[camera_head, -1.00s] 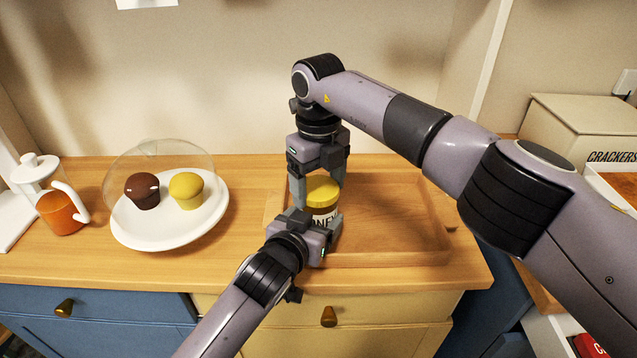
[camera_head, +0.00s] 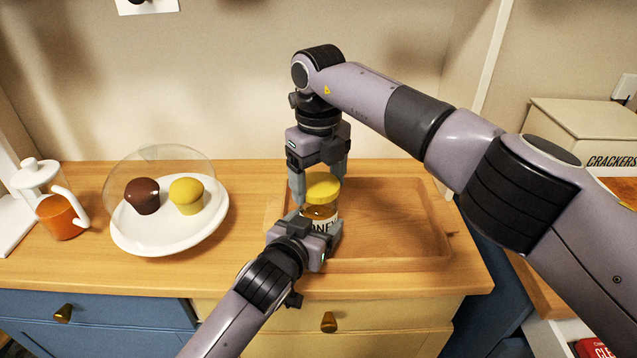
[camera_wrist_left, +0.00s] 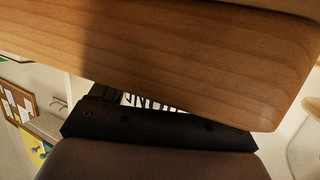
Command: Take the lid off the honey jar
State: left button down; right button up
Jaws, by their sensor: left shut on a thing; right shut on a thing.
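The honey jar (camera_head: 322,226) has an amber body, a white label and a yellow lid (camera_head: 322,186); it stands upright over the left part of the wooden tray. My left gripper (camera_head: 318,222) is shut on the jar body from the front, hiding its lower part. My right gripper (camera_head: 320,187) comes from above and is shut on the lid, one finger on each side. Amber shows between lid and label; I cannot tell whether the lid is clear of the rim. In the left wrist view a strip of the jar's label (camera_wrist_left: 150,101) shows, upside down.
The wooden tray (camera_head: 400,262) lies on the counter (camera_head: 250,268). To the left are a white plate (camera_head: 140,238) with two muffins, a clear dome (camera_head: 115,172) behind them, and an orange-and-white jug (camera_head: 60,215). A crackers box (camera_head: 570,135) is at far right.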

aim_at(319, 183)
jog(key=shift+r, duration=0.1)
jog(key=shift+r, duration=2)
pick_arm(q)
grip_release()
jog(key=v, duration=1.2)
pick_arm(e)
jog(key=shift+r, duration=0.15)
